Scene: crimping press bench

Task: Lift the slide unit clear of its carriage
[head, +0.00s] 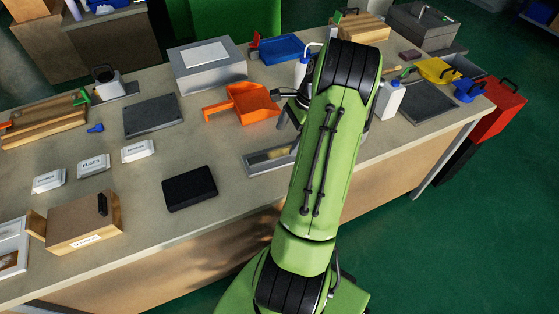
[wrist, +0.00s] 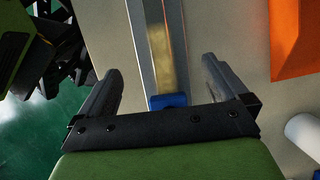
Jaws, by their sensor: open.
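A grey metal channel with a brass-coloured strip along it lies on the bench left of my arm in the head view (head: 270,158). In the wrist view the channel (wrist: 179,45) runs up from my gripper, with the brass strip (wrist: 160,52) inside it. A small blue block (wrist: 168,101) shows at its near end, close to my palm. I cannot tell which part is the slide unit and which its carriage. My gripper (wrist: 161,66) is open and empty, one finger either side of the channel, neither visibly touching it.
An orange dustpan (head: 250,103) lies behind the channel and a black block (head: 189,188) to its left. A white bottle (head: 389,100) stands right of my arm. A grey box (head: 206,76) stands farther back. Bare bench shows between the channel and black block.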

